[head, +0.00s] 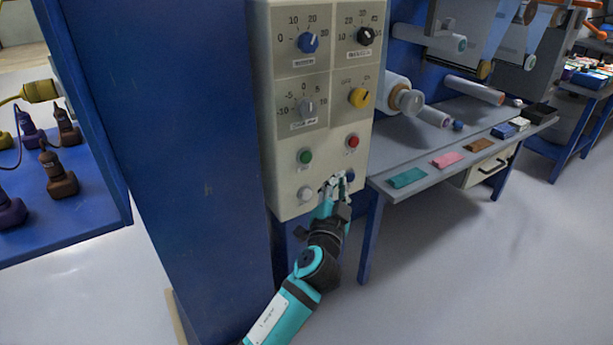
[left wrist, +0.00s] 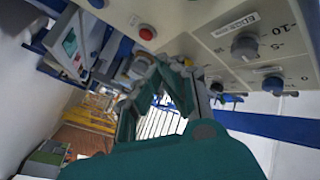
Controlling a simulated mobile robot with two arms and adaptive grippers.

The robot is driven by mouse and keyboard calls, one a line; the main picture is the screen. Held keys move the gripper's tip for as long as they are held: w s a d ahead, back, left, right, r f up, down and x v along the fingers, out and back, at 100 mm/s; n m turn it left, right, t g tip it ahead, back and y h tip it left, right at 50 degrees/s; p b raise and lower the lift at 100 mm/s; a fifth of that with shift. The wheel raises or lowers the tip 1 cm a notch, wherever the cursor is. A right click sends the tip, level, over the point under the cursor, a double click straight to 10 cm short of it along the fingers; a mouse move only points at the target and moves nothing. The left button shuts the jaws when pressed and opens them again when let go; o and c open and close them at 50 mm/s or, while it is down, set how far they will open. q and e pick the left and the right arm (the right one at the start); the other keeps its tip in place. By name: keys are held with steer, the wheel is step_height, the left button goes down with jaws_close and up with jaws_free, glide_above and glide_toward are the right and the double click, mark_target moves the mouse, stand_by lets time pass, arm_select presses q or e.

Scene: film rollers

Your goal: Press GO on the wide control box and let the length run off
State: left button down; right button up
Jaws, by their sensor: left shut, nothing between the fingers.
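The wide control box (head: 268,120) is a beige panel on the blue post, with dials on its upper part. Below them are a green button (head: 304,157), a red button (head: 352,141) and a whitish button (head: 306,193). No GO label is readable. My left gripper (head: 335,184) is shut and empty at the box's lower right corner, below the red button and right of the whitish one. It partly hides a small dark-blue button (head: 350,175); I cannot tell whether they touch. The left wrist view shows the gripper (left wrist: 160,80) near the panel (left wrist: 225,30). My right gripper is out of view.
A grey bench (head: 420,150) with film rollers (head: 474,90) and coloured pads stands right of the box. The blue post (head: 195,150) is close on the left. Beyond it a blue table (head: 80,215) holds several handheld tools. Floor at lower right is clear.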

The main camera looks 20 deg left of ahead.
mark_target(306, 158)
arm_select(q)
steer(key=shift+r, duration=0.15)
steer(key=shift+a, duration=0.1)
steer(key=w+a, duration=0.5)
steer(key=a, duration=0.2)
steer(key=shift+w, duration=0.25)
stand_by(1.6)
steer(key=shift+w+a, duration=0.25)
steer(key=shift+a, duration=0.05)
steer(key=shift+w+a, duration=0.3)
steer(key=shift+a, duration=0.1)
stand_by(0.8)
steer(key=shift+s+d, duration=0.6)
steer(key=shift+d, duration=0.15)
